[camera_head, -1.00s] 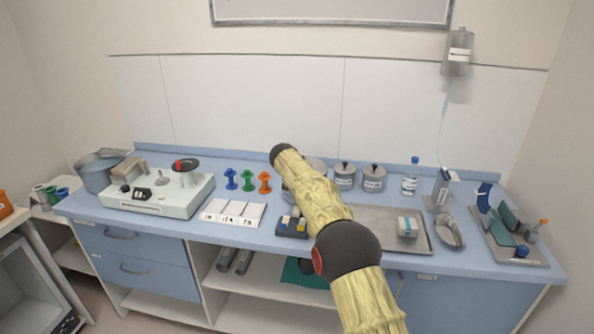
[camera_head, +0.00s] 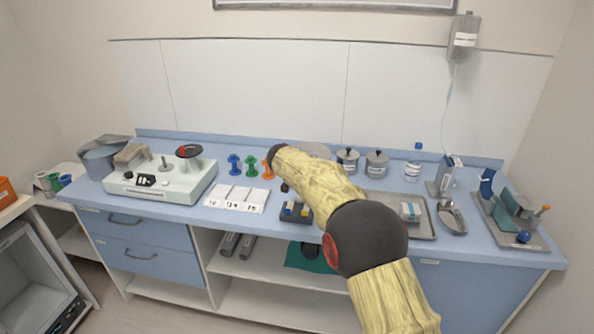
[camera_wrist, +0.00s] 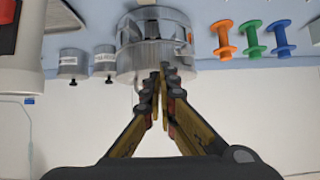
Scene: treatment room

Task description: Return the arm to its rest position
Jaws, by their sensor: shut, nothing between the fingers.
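My arm (camera_head: 385,290) rises from the lower right of the head view and crosses in front of the counter. My gripper shows in the wrist view (camera_wrist: 162,72), its two fingers together and empty. In the head view the gripper is hidden behind my arm. In the wrist view, which looks upside down, the fingertips overlap a shiny round metal container (camera_wrist: 152,25); I cannot tell whether they touch it. Two small lidded jars (camera_wrist: 72,62) are left of it, and orange, green and blue spools (camera_wrist: 253,38) are right of it.
The blue counter (camera_head: 185,205) holds a pale device (camera_head: 160,185) at left, a white labelled rack (camera_head: 237,198), and a metal tray (camera_head: 428,230) right of my arm. Open air lies above the counter.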

